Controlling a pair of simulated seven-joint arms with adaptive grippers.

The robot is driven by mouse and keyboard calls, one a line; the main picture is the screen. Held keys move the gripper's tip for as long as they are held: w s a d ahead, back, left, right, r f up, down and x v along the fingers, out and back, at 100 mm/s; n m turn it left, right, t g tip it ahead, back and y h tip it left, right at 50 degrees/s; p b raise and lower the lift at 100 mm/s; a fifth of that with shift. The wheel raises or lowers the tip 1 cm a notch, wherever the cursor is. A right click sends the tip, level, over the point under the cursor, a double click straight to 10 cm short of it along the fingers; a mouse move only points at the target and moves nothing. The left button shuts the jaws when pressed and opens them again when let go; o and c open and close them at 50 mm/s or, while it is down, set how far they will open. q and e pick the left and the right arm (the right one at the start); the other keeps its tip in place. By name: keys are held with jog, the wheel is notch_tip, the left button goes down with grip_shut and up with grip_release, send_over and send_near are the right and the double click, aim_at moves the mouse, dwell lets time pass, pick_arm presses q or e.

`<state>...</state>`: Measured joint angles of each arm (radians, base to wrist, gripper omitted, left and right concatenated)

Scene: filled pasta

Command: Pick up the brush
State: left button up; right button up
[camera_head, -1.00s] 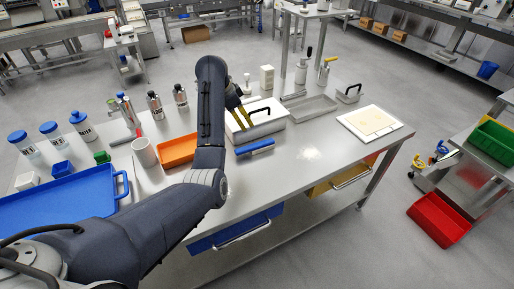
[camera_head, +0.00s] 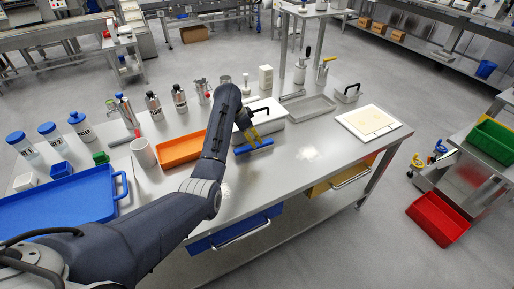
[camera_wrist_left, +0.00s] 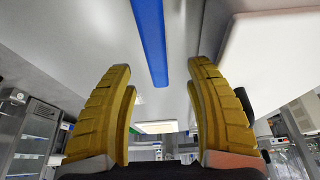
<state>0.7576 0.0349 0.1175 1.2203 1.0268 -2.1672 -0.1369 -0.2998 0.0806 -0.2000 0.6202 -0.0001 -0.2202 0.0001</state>
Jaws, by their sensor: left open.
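The brush (camera_head: 262,145) appears to be the long blue bar-shaped thing lying on the steel table, in front of the white box. In the left wrist view the blue bar (camera_wrist_left: 150,38) runs down from the top edge, between and beyond my fingertips. My left gripper (camera_head: 252,135) has yellow fingers and reaches down just over the brush. In the left wrist view the left gripper (camera_wrist_left: 160,66) is open, with nothing held between its fingers. The fingers partly cover the brush in the head view. My right gripper is not in view.
The white box (camera_head: 268,112) with a black handle stands close behind the brush. An orange tray (camera_head: 182,150) lies to the left, beside a white mug (camera_head: 144,153). A blue tray (camera_head: 60,200) is further left.

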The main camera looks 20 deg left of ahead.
aim_at(257, 144)
pick_arm(q)
jog(key=shift+s+x, duration=0.1)
jog(key=shift+x, duration=1.25)
jog(key=shift+s+x, duration=0.15)
jog(key=shift+x, duration=1.15)
jog(key=shift+o, duration=0.3)
jog(key=shift+d, duration=0.1)
grip_shut()
